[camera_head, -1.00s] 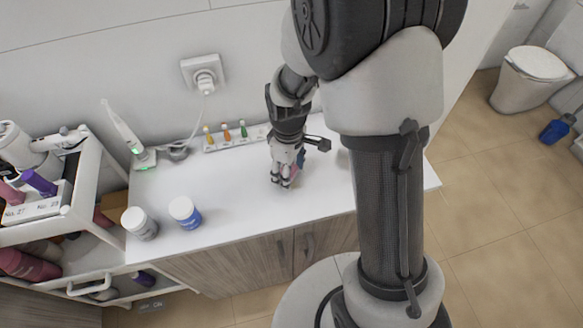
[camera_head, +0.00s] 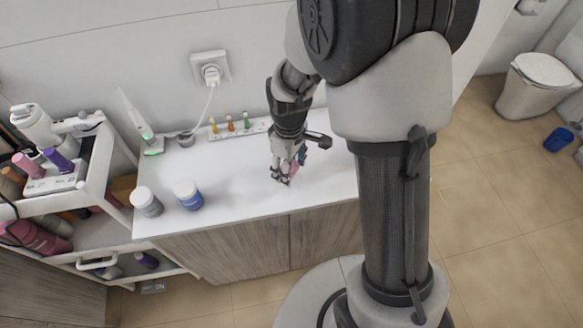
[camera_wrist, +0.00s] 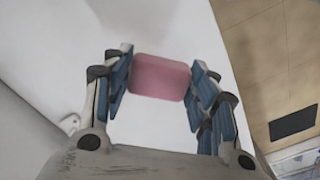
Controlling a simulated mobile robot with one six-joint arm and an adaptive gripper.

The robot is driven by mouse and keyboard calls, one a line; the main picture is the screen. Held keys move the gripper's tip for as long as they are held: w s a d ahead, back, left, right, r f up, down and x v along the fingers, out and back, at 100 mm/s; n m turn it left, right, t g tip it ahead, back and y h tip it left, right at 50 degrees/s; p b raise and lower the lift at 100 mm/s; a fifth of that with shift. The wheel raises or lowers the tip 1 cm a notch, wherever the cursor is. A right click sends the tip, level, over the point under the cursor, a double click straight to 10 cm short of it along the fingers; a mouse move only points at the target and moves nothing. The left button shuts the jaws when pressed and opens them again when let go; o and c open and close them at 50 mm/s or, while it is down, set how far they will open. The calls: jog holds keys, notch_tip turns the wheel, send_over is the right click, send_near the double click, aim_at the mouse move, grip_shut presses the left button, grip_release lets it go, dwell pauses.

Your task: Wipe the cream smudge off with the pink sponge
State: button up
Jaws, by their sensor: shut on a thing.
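The pink sponge (camera_wrist: 160,77) is held between the fingers of my gripper (camera_wrist: 160,85), seen in the wrist view. In the head view my gripper (camera_head: 284,176) is low over the white countertop (camera_head: 240,195), with a bit of the pink sponge (camera_head: 294,168) showing beside its fingers. I cannot tell whether the sponge touches the counter. No cream smudge stands out clearly. A faint grey patch (camera_wrist: 115,42) shows on the white surface beyond the sponge in the wrist view; I cannot tell if it is smudge or shadow.
A white-lidded grey jar (camera_head: 147,202) and a blue jar (camera_head: 188,195) stand left on the counter. A rack (camera_head: 232,130) with small coloured items and a charging device (camera_head: 140,125) are along the wall. A cosmetics cart (camera_head: 95,195) stands at the left. Counter between jars and gripper is clear.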

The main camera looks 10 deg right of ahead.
jog(key=shift+r+p, duration=1.4)
jog(key=shift+r, duration=0.7)
jog(key=shift+f, duration=0.15)
